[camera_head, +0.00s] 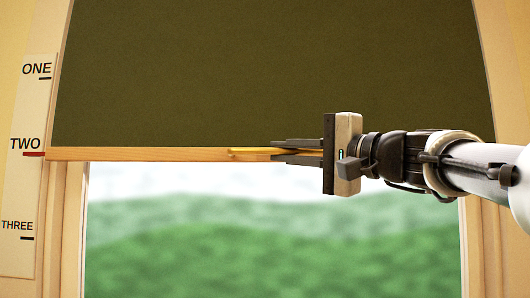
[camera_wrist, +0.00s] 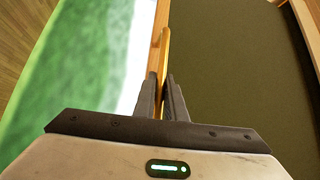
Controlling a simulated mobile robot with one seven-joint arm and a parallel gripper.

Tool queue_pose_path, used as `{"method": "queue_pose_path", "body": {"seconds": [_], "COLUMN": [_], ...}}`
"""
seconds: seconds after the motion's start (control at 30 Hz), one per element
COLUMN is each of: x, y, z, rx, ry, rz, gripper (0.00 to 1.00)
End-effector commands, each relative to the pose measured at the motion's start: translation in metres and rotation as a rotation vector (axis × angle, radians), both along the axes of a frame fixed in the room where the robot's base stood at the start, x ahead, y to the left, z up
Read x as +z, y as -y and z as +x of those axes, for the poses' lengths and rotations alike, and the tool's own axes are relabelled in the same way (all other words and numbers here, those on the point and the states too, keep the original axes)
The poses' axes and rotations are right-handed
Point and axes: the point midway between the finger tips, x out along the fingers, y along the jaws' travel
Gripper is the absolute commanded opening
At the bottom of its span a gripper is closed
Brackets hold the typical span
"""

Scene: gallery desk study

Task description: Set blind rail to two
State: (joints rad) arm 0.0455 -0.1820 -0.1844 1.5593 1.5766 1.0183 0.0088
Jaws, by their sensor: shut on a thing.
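The dark olive blind (camera_head: 270,75) hangs over the upper part of the window. Its wooden rail (camera_head: 150,154) runs along the bottom edge, and its left end is level with the red mark beside TWO on the scale (camera_head: 22,200). In the wrist view the two dark fingers (camera_wrist: 163,100) close around this pull (camera_wrist: 164,50), and the blind (camera_wrist: 230,75) lies to the right.
The window frame's left post (camera_head: 70,230) and right post (camera_head: 480,240) border the opening. Below the rail is the clear window pane with a blurred green view (camera_head: 260,250). The scale also carries ONE above and THREE below with black marks.

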Motion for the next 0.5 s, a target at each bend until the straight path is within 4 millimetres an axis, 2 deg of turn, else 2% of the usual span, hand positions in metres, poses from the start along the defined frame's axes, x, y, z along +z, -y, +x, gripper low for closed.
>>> {"method": "queue_pose_path", "body": {"seconds": [0.03,0.13,0.5], "x": [0.001,0.001,0.0005], "y": [0.0,0.0001,0.0035], "z": [-0.0003,-0.0004,-0.0033], "rx": [0.0,0.0,-0.001], "ry": [0.001,0.002,0.002], "rz": [0.0,0.001,0.001], "gripper": [0.14,0.29,0.29]}}
